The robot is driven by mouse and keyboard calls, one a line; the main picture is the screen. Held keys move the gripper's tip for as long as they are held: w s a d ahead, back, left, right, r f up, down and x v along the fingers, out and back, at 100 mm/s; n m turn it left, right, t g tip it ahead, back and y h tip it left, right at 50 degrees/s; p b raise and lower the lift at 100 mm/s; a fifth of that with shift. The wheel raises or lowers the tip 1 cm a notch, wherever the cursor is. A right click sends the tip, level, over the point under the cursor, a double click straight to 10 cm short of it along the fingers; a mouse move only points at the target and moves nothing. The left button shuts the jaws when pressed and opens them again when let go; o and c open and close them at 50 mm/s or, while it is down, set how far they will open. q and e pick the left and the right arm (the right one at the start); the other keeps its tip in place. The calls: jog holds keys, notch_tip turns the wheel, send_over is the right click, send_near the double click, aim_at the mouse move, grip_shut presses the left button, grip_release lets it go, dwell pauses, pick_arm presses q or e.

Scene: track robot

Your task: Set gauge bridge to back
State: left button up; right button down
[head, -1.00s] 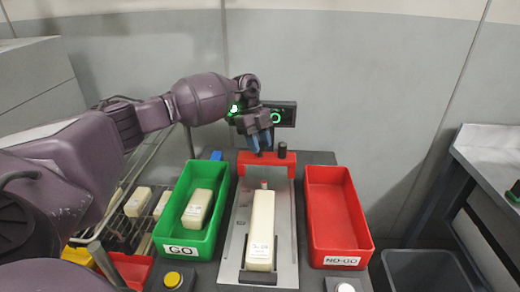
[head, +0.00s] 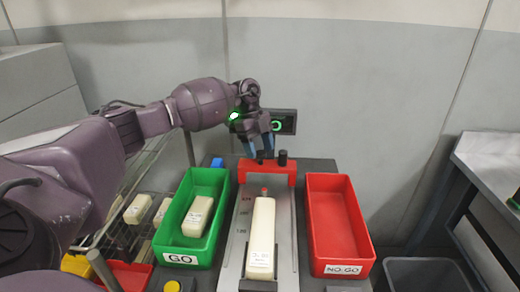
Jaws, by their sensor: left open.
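The red gauge bridge (head: 267,171) spans the far end of the grey metal gauge bed (head: 283,215), with a dark knob (head: 283,158) on its top right. A cream block (head: 261,240) lies lengthwise on the bed, in front of the bridge, with a small red tip at its far end. My left gripper (head: 262,157) points down at the top of the bridge, left of the knob, with its bluish fingers apart. Whether the fingers touch the bridge I cannot tell. My right gripper is not in view.
A green GO bin (head: 186,255) holding a cream block (head: 197,216) stands left of the bed. An empty red NO-GO bin (head: 340,215) stands right. A dark display (head: 285,121) with a green ring is behind the bridge. A wire rack with blocks is at left.

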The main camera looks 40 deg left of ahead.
pick_arm(q)
jog(key=s+v, duration=0.1)
jog(key=v, duration=0.9)
jog(key=shift+w, duration=0.45)
jog(key=shift+r, duration=0.15)
